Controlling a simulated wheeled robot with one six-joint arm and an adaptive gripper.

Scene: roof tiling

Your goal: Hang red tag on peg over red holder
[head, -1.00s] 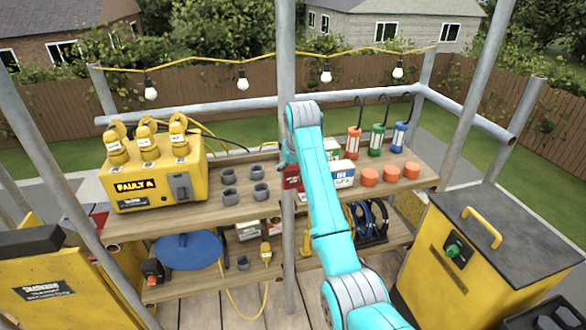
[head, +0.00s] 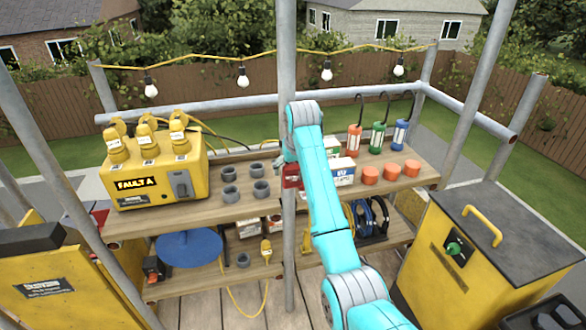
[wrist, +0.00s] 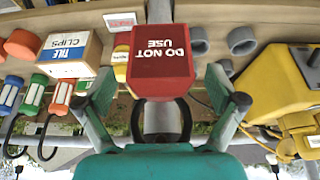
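A red block-like tag with DO NOT USE in white (wrist: 160,50) shows upside down in the middle of the wrist view, in front of the grey post (wrist: 158,14). A black loop (wrist: 187,118) is at its end toward me. My gripper (wrist: 161,76) has one finger on each side of the tag, with a visible gap to both, so it is open. In the head view a red patch (head: 292,176) shows at the post, left of my arm, which hides most of the gripper. I cannot make out a separate red holder or the peg.
A wooden shelf (head: 240,206) carries a yellow box marked FAULT A (head: 150,184), grey cups (head: 229,193), a TILE CLIPS box (wrist: 68,55), orange cups (head: 391,171) and hooked red, green and blue lamps (head: 378,137). Upright poles stand near my arm. A yellow cabinet (head: 440,245) is at right.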

